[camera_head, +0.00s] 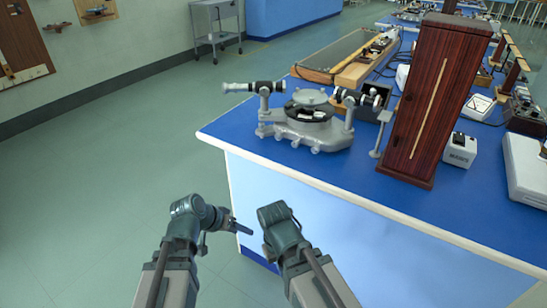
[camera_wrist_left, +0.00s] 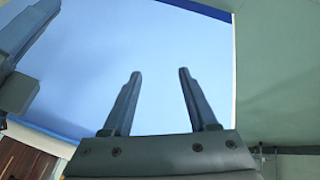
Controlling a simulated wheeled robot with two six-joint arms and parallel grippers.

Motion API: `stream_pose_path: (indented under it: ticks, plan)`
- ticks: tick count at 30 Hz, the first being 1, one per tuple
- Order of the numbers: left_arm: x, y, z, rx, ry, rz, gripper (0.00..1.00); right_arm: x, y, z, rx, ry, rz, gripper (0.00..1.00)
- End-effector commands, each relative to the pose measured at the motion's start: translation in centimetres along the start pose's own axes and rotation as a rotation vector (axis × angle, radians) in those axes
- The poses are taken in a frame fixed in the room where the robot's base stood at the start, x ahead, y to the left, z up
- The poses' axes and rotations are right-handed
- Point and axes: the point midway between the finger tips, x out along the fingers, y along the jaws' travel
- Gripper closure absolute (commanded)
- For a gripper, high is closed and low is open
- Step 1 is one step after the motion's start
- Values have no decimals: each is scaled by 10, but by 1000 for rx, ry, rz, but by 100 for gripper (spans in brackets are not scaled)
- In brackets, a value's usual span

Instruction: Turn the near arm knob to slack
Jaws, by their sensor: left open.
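A grey spectrometer (camera_head: 303,130) stands near the left corner of the blue bench in the head view. It has a telescope arm (camera_head: 253,87) at left, another tube arm (camera_head: 358,98) at right and a round table (camera_head: 310,97) in the middle. Several small knobs (camera_head: 315,149) stick out along its base; I cannot tell which is the near arm knob. My left gripper (camera_head: 243,228) is below the bench top, apart from the spectrometer. In the left wrist view, its two fingers (camera_wrist_left: 160,75) are spread with nothing between them. My right arm's end is beside it; its fingers are not clear.
The blue bench (camera_head: 400,200) has a pale front panel facing both arms. A tall wooden case (camera_head: 435,95) and a small white box (camera_head: 460,150) stand right of the spectrometer. A long wooden-edged tray (camera_head: 345,55) lies behind. The floor (camera_head: 90,190) at left is clear.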

Motion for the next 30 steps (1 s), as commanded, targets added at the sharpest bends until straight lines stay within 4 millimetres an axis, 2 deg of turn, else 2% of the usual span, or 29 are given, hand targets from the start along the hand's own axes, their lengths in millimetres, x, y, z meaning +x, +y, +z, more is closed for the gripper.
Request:
stream_pose_path:
  ticks: [2,7,9,13,19,30]
  plan:
    - [2,15,-24,56,132,75,41,6,-1,0,0,0,0,100]
    - [-24,49,-88,159,469,191,41,6,-1,0,0,0,0,100]
    - [-40,57,-112,180,608,208,41,6,0,0,0,0,0,100]
    - [-68,59,-145,184,813,197,41,6,0,0,0,0,0,100]
    - [-93,53,-166,159,965,158,41,6,0,0,0,0,0,100]
    - [-96,51,-170,153,989,148,41,6,-1,0,0,0,0,100]
